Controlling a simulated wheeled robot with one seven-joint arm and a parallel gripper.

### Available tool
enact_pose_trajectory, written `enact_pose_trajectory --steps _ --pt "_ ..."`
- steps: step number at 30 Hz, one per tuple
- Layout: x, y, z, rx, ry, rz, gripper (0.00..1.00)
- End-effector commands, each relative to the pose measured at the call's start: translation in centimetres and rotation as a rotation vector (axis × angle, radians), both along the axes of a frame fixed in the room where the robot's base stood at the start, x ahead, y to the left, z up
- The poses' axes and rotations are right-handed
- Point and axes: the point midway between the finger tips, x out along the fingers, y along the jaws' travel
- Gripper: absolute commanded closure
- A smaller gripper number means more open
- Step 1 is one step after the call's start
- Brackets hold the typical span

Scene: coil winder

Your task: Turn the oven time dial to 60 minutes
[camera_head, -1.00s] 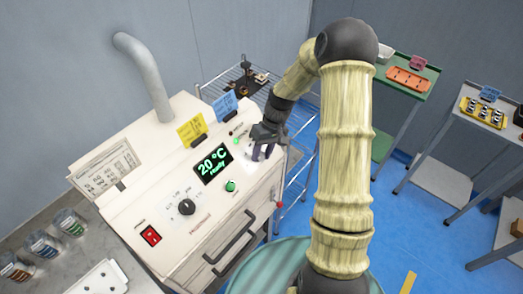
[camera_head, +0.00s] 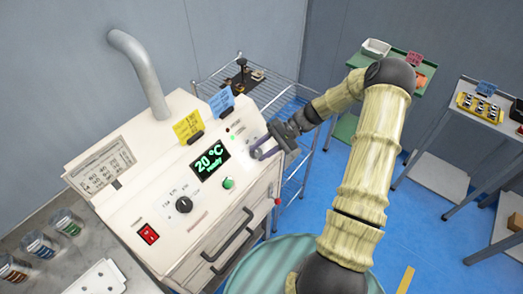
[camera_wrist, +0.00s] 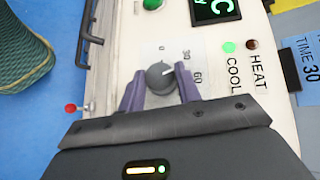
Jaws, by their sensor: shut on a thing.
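The time dial (camera_wrist: 158,80) is a dark grey round knob with a white pointer line, on a pale scale marked 0, 30 and 60. In the wrist view its pointer aims to the upper right, between the 30 and 60 marks. My gripper (camera_wrist: 161,90) has its two purple fingers on either side of the dial and is shut on it.
Another dark knob (camera_head: 184,205), a green button (camera_head: 228,183) and a red power switch (camera_head: 148,233) are on the panel. Yellow (camera_head: 188,127) and blue (camera_head: 222,102) notes stand along its back edge. A wire rack (camera_head: 290,95) is behind my gripper.

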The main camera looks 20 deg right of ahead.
Motion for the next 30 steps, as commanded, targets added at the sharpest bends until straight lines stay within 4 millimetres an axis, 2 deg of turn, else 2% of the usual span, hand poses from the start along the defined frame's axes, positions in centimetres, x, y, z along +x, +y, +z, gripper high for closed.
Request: enact_pose_trajectory --steps 12,29,30 --pt "-0.11 -0.3 -0.33 0.169 0.123 -0.168 0.89" --pt "-0.16 -0.35 -0.32 0.197 0.145 -0.196 0.89" --pt "-0.16 -0.35 -0.32 0.197 0.145 -0.196 0.65"
